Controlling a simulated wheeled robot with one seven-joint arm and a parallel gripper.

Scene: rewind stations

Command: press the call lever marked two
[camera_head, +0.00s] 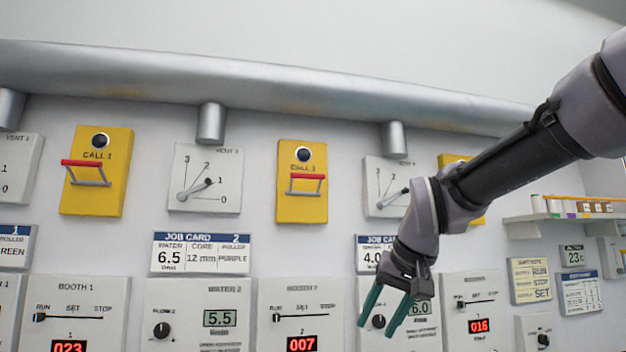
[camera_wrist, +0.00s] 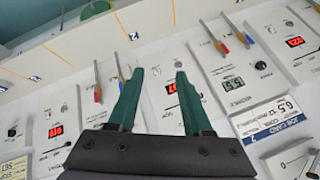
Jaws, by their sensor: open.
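A yellow call plate (camera_head: 302,208) with a red-topped lever (camera_head: 306,177) is on the wall at the middle of the head view; its small label appears to read CALL 2. A similar plate, CALL 1 (camera_head: 96,142), with a red-barred lever (camera_head: 82,163), is at the left. A third yellow plate (camera_head: 450,160) is mostly hidden behind my arm, its label unseen. My gripper (camera_head: 376,318) has green fingers, open and empty, pointing down, below and right of the middle lever and apart from it. The wrist view shows the fingers (camera_wrist: 158,76) spread; no call lever is seen there.
A thick silver pipe (camera_head: 250,75) runs above the plates, with short stubs down. Vent dials (camera_head: 207,178) flank the middle plate. Job cards (camera_head: 201,253) and booth panels (camera_head: 292,310) fill the wall below. A shelf (camera_head: 565,214) of small items juts out at right.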

